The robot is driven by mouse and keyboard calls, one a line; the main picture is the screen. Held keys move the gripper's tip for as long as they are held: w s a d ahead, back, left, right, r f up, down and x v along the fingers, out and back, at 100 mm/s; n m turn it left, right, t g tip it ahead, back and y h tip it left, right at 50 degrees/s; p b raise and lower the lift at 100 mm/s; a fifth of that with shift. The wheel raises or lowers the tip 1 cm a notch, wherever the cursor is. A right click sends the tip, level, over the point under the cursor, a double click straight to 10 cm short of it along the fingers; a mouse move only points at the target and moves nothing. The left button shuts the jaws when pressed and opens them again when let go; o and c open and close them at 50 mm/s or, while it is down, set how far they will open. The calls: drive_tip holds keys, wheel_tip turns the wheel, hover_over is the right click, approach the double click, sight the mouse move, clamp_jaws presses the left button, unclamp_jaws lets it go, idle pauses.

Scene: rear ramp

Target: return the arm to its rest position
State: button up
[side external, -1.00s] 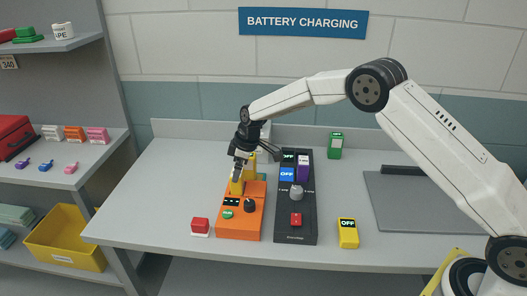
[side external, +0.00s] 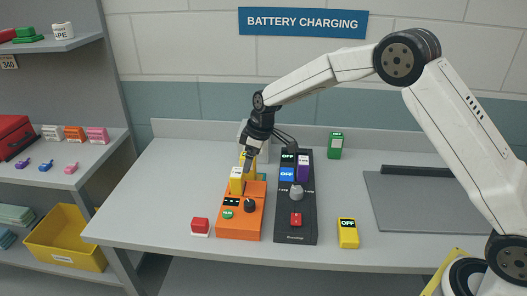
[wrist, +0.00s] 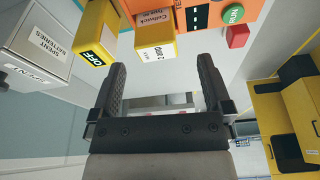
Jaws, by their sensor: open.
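My gripper (side external: 250,155) is above the back of the orange charger (side external: 240,222) in the side view, its arm reaching in from the right. In the wrist view my gripper (wrist: 163,68) has its two black fingers well apart, with nothing between them. A yellow battery (side external: 236,184) stands at the back of the orange charger, below the fingers. In the wrist view a yellow battery with a label (wrist: 158,42) lies beyond the fingertips, and a yellow battery marked OFF (wrist: 96,40) is left of it. The fingers partly hide the charger's back in the side view.
A yellow battery (side external: 348,234), a green battery (side external: 335,146) and a red-topped block (side external: 200,226) are on the bench. A spent-batteries box (wrist: 45,40) shows in the wrist view.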

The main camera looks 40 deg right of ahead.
drive_tip(key=s+d+m+h, duration=0.1)
drive_tip(key=s+m, duration=0.3)
drive_tip(key=s, duration=1)
drive_tip(key=s+d+r+m, duration=0.1)
drive_tip(key=s+d+m, duration=0.2)
drive_tip(key=s, duration=1.2)
drive_tip(key=shift+s+d+m+h, duration=0.3)
drive_tip(key=shift+d+m+h, duration=0.1)
drive_tip(key=shift+d, duration=0.35)
drive_tip(key=shift+r, duration=0.1)
